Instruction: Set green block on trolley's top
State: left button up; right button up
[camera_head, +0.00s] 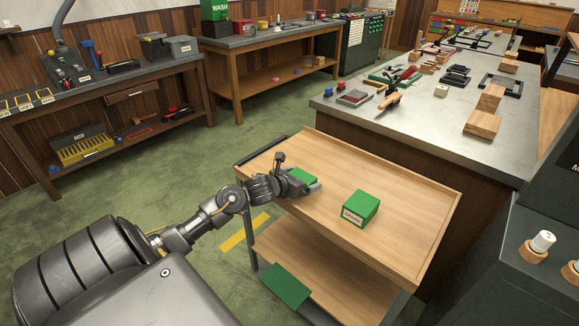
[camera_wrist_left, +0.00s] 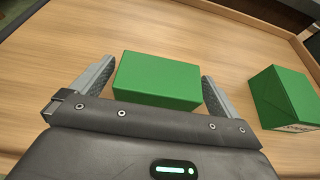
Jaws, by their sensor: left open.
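A plain green block (camera_head: 304,176) lies on the wooden top of the trolley (camera_head: 405,192), near its left side. In the left wrist view this green block (camera_wrist_left: 157,80) lies between the two fingers of my left gripper (camera_wrist_left: 155,88). The fingers are open, with a small gap visible at the left; whether the right finger touches it I cannot tell. My left gripper (camera_head: 297,177) reaches low over the trolley top in the head view and partly hides the block. A second green block with a white label (camera_head: 360,207) stands to the right, also on the top (camera_wrist_left: 287,97).
Another green piece (camera_head: 286,285) shows at the trolley's lower shelf (camera_head: 330,285). The trolley top has a raised rim and free room around the labelled block. A grey-topped bench (camera_head: 425,120) with wooden blocks and tools stands behind. Green floor (camera_head: 165,160) lies to the left.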

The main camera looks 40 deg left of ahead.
pick_arm(q)
jog(key=v, duration=0.5)
jog(key=shift+s+f, duration=0.1)
jog(key=shift+f, duration=0.2)
jog(key=v, duration=0.5)
jog(key=shift+r+b, duration=0.3)
jog(key=shift+b, duration=0.1)
jog(key=shift+v, duration=1)
pick_arm(e)
jog(key=shift+a, duration=0.35)
pick_arm(q)
jog(key=shift+r, duration=0.15)
pick_arm(e)
jog(key=shift+a, duration=0.25)
